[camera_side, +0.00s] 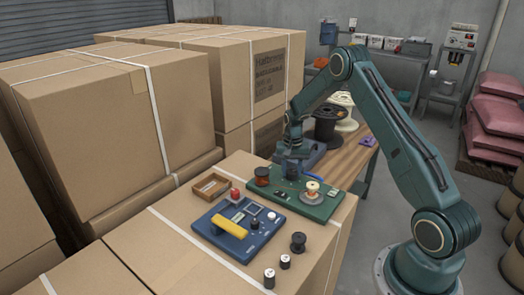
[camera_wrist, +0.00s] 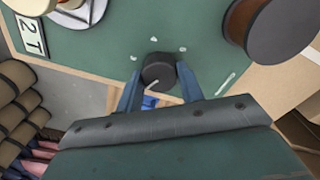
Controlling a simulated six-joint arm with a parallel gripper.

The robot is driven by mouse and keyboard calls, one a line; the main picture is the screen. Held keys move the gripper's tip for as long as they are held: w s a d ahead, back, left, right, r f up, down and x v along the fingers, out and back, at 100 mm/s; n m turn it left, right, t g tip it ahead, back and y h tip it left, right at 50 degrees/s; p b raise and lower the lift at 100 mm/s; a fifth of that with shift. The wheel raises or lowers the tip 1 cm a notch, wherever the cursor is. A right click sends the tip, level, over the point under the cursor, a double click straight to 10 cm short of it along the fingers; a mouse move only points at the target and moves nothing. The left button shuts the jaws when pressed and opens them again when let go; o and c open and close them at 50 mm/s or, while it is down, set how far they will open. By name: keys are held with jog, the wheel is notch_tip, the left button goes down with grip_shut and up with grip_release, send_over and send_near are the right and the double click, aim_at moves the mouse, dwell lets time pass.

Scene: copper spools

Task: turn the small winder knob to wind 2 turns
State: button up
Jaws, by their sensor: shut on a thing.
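The small winder knob (camera_wrist: 158,72) is a dark round knob with a white pointer line, on the green winder board (camera_side: 322,210). The pointer slants to the lower left in the wrist view. My gripper (camera_wrist: 160,78) is shut on the knob, one blue finger on each side. In the side view my gripper (camera_side: 292,172) points down over the board's back part and hides the knob. A dark-flanged copper spool (camera_side: 262,176) stands at the board's left, and a spool with pale flanges (camera_side: 312,188) at its right. A plate reading 2 T (camera_wrist: 32,36) lies on the board.
A blue board (camera_side: 215,227) with a yellow handle (camera_side: 230,228) lies in front. A wooden tray (camera_side: 199,188) and several small spools, one black (camera_side: 298,243), stand around it. Large cartons (camera_side: 110,130) rise at the left. A bench with big spools is behind.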

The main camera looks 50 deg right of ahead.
aim_at(291, 171)
dwell(0.4)
jog(key=o, duration=1)
notch_tip(291, 171, up, 14)
jog(key=shift+w+a+f, duration=0.1)
dwell(0.3)
